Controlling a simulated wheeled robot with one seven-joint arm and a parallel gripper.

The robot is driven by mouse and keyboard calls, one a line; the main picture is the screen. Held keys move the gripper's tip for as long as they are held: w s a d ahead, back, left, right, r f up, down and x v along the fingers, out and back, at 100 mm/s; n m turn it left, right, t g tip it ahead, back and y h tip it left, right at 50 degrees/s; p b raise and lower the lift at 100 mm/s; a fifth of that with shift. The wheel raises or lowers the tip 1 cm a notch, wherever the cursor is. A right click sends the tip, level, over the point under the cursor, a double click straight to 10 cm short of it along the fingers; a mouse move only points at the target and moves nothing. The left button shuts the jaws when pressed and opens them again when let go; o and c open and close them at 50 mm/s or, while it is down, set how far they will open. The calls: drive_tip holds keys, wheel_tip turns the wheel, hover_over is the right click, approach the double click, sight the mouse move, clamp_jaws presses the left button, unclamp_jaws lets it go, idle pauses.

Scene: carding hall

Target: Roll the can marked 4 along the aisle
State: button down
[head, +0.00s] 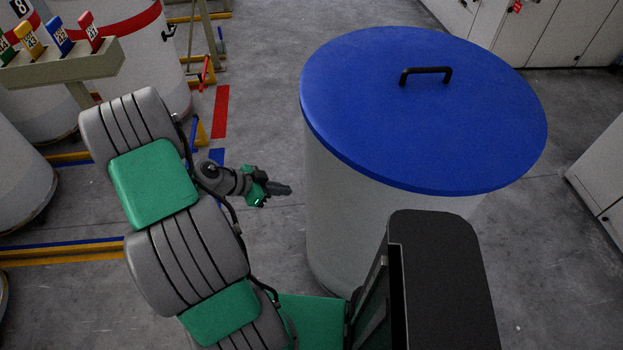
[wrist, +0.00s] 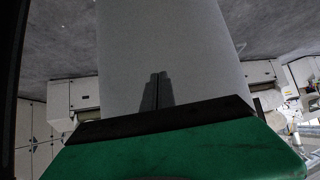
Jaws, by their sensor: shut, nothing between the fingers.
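A large white can (head: 345,220) with a flat blue lid (head: 470,120) and a black handle (head: 426,75) stands upright on the floor right of centre in the head view. No number shows on it, so I cannot tell if it is the can marked 4. My gripper (head: 284,189) is shut and empty, at the left side of this can below its lid, with a small gap showing in the head view. In the wrist view the can's pale wall (wrist: 195,60) fills the middle, beyond my shut fingers (wrist: 156,88). I cannot tell whether they touch it.
White cans with red bands, one marked 8 (head: 20,8), stand at the upper left. A beige rack (head: 65,68) there carries several coloured number tags. Pale cabinets (head: 560,35) line the back right. Grey floor (head: 270,90) is clear left of the blue-lidded can.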

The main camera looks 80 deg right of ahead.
drive_tip(key=shift+s+d+b, duration=1.45)
drive_tip(key=shift+s+d, duration=1.6)
drive_tip(key=shift+s, duration=2.15)
drive_tip(key=w+a+b, duration=0.1)
drive_tip(key=w+a, duration=0.5)
drive_tip(key=w, duration=0.4)
drive_tip(key=shift+w, duration=0.2)
